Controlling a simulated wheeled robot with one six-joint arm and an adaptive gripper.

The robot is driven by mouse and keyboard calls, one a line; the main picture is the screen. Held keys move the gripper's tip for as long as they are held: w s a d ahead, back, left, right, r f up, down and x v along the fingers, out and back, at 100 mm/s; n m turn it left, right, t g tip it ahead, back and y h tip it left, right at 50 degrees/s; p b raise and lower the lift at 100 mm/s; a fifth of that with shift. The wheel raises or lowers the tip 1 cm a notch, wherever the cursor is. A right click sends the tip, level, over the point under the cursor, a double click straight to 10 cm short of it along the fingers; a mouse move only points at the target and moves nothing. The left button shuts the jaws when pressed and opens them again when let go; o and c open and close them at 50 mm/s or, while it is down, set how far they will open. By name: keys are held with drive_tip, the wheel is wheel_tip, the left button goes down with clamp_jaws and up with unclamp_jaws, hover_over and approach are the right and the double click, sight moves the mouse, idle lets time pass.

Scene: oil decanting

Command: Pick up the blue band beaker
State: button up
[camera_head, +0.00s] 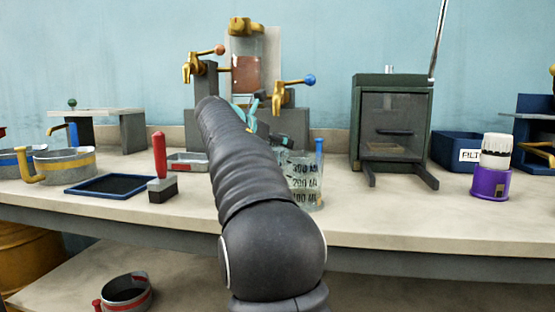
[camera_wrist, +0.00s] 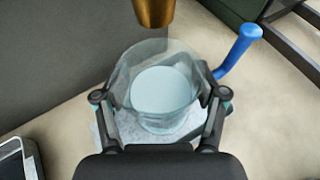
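A clear glass beaker (camera_head: 305,182) with dark volume marks and a blue handle (camera_head: 319,148) stands on the bench right of my arm, which hides part of it. No blue band on it can be made out. In the wrist view the beaker (camera_wrist: 163,88) lies ahead between my fingers, its blue handle (camera_wrist: 240,53) at the right, its inside pale blue. My gripper (camera_wrist: 162,98) is open, with fingers spread on either side of the beaker; contact cannot be told. In the head view its teal fingers (camera_head: 251,112) show behind my arm.
A brass spout (camera_wrist: 154,10) stands close beyond the beaker; the blue-knobbed tap (camera_head: 280,92) is above it. A dark cabinet (camera_head: 391,125) stands right. A red-handled tool (camera_head: 161,172), a yellow-banded pan (camera_head: 66,164) and a partly hidden blue-banded pan (camera_head: 12,160) are left.

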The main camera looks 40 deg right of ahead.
drive_tip(key=c, duration=0.7)
drive_tip(key=shift+c, duration=0.7)
drive_tip(key=shift+r, duration=0.2)
